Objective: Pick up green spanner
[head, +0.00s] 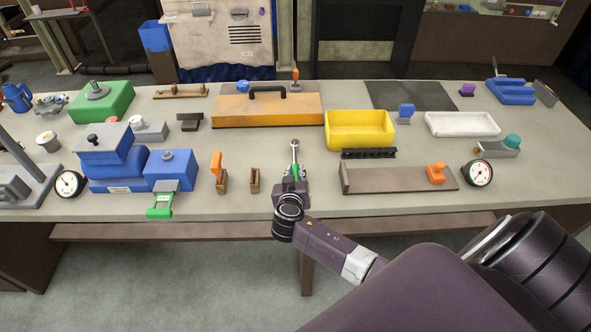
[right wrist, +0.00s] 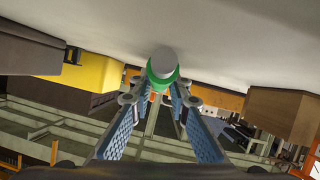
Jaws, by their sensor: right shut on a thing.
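The green spanner (head: 295,155) shows at the middle of the bench in the head view, with a silver head and shaft pointing away from me and a green grip nearest me. My right gripper (head: 292,180) is shut on its green part and hides its near end. In the right wrist view, the spanner's green end (right wrist: 160,74) sits between the tips of my right gripper (right wrist: 153,98), with a pale round part above it. I cannot tell whether the spanner is clear of the bench top. My left gripper is not in view.
A wooden block with an orange handle (head: 219,175) and a smaller wooden block (head: 255,181) stand left of the gripper. A long brown tray (head: 395,178) lies to the right. Behind are an orange toolbox (head: 265,110) and a yellow bin (head: 358,130).

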